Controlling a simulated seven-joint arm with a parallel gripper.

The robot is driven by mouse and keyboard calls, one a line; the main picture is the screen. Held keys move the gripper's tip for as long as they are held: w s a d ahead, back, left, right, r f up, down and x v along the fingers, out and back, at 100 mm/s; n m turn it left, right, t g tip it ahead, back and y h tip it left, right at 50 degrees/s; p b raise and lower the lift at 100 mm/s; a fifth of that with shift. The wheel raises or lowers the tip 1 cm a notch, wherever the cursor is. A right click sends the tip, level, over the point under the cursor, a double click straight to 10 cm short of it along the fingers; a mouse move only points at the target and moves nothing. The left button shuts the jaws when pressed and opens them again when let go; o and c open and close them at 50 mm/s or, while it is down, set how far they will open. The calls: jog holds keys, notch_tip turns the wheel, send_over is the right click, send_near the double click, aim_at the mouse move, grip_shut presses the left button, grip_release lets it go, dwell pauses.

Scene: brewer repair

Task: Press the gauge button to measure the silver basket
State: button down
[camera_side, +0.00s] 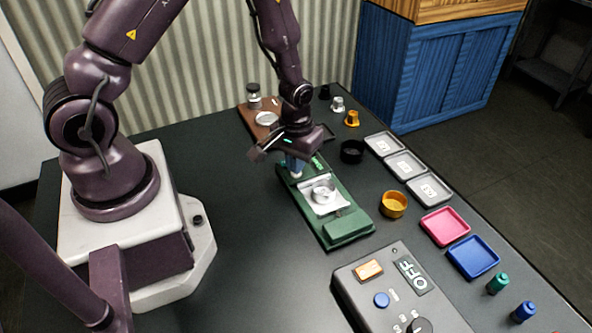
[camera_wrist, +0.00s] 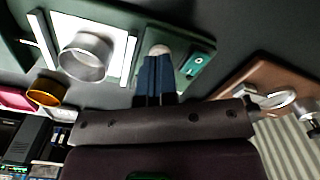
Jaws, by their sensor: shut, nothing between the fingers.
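The silver basket (camera_side: 323,191) sits on the white plate of the green gauge (camera_side: 347,229). In the wrist view, the silver basket (camera_wrist: 85,57) stands on the bright plate between two pale rails. A round pale button (camera_wrist: 160,50) shows on the green gauge right at my fingertips, partly hidden by them. A small teal display (camera_wrist: 198,60) is beside it. My gripper (camera_side: 294,170) is shut and empty, with its blue fingers pointing down over the far end of the gauge. The fingers also show in the wrist view (camera_wrist: 157,62). I cannot tell whether the fingertips touch the button.
An orange basket (camera_side: 393,204) and a black ring (camera_side: 352,151) stand right of the gauge. A control box (camera_side: 400,290) reading OFF is in front. Grey trays (camera_side: 405,166), a pink tray (camera_side: 445,226) and a blue tray (camera_side: 473,257) line the right edge. A brown stand (camera_side: 262,128) is behind.

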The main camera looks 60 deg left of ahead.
jog(key=shift+f, duration=0.5)
jog(key=shift+r, duration=2.2)
